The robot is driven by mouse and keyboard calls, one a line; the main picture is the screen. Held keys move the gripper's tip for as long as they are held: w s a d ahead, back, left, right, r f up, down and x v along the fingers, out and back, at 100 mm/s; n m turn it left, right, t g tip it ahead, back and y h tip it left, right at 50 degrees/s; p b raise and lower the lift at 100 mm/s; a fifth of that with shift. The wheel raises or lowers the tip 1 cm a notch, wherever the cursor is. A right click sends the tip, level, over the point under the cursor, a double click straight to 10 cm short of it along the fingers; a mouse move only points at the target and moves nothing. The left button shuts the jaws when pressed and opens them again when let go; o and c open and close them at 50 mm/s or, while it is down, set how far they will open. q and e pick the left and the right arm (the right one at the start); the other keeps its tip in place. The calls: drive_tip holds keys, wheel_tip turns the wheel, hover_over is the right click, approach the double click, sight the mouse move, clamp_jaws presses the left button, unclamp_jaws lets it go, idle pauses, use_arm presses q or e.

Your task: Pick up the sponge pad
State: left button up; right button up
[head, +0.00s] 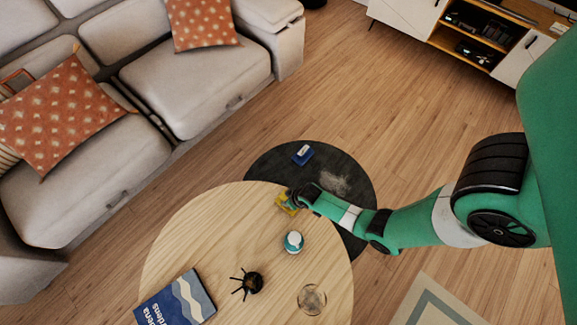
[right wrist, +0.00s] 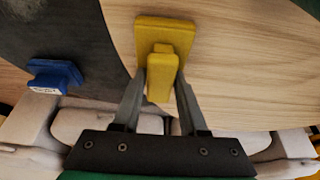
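The sponge pad (head: 284,206), a yellow block with a raised grip, is at the far edge of the pale round wooden table (head: 190,235). It also shows in the right wrist view (right wrist: 165,31). My right gripper (head: 295,196) is over it and partly hides it in the head view. In the right wrist view my right gripper's fingers (right wrist: 162,80) stand on both sides of the yellow grip, apparently touching it. I cannot tell whether the pad is off the table. My left gripper is not in view.
A blue block with a white top (head: 302,154) lies on the dark round surface (head: 268,160), beside a pale smear (head: 334,180). On the wooden table are a teal-and-white round item (head: 293,242), a black spiky item (head: 252,282), a glass (head: 312,299) and a blue book (head: 178,302). A sofa (head: 190,85) stands left.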

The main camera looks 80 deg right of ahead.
clamp_jaws()
wheel_tip(320, 180, up, 10)
drive_tip(key=p, duration=0.7)
drive_tip(key=shift+r, duration=0.1)
drive_tip(key=shift+c, duration=1.7)
unclamp_jaws()
clamp_jaws()
